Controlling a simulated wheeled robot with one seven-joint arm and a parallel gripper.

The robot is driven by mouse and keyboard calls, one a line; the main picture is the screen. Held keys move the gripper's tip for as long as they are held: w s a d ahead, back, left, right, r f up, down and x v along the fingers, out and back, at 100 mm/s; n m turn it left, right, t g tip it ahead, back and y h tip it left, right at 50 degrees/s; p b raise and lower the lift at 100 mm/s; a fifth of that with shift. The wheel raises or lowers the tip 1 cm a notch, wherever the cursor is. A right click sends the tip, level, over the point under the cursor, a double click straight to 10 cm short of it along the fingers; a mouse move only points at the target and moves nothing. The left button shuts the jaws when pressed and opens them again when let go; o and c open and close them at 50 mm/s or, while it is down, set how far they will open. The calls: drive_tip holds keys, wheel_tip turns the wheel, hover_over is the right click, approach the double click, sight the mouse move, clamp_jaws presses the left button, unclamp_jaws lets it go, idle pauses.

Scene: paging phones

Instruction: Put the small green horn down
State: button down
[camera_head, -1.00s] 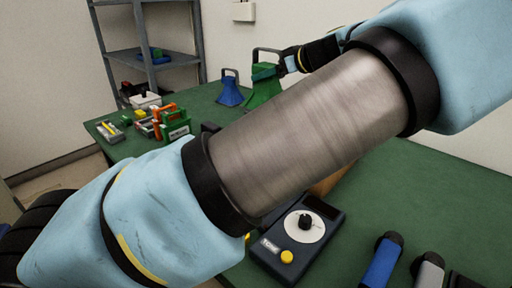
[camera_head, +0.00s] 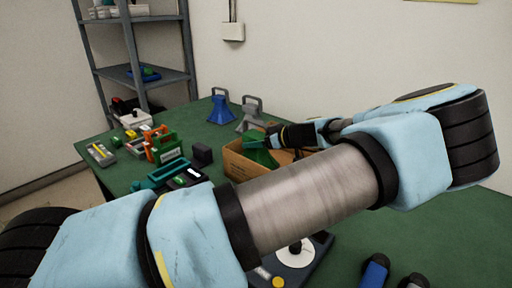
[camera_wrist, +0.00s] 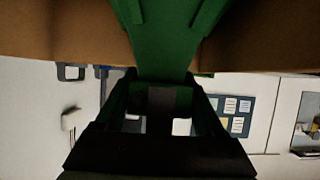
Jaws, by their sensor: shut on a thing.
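The small green horn (camera_head: 260,154) is in my gripper (camera_head: 271,139), at the cardboard box (camera_head: 237,167) on the green table. In the wrist view the green horn (camera_wrist: 168,40) fills the upper middle, with brown cardboard (camera_wrist: 55,35) on both sides. My gripper (camera_wrist: 160,95) is shut on the horn's handle. The horn's lower part is hidden by the box wall and my arm, so I cannot tell whether it touches the box floor.
A blue horn (camera_head: 220,110) and a grey horn (camera_head: 251,118) stand behind the box. Several phones and small devices, including an orange and green one (camera_head: 163,147), lie to the left. A dial unit (camera_head: 297,262) sits in front, partly behind my arm. A grey shelf (camera_head: 140,72) stands at the back.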

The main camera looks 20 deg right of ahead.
drive_tip(key=shift+f+p, duration=0.4)
drive_tip(key=shift+f, duration=1.05)
drive_tip(key=shift+f, duration=0.1)
unclamp_jaws()
drive_tip(key=shift+r, duration=0.2)
drive_tip(key=b+v, duration=0.4)
drive_tip(key=v, duration=0.8)
drive_tip(key=shift+b, duration=0.35)
drive_tip(key=shift+f, duration=0.15)
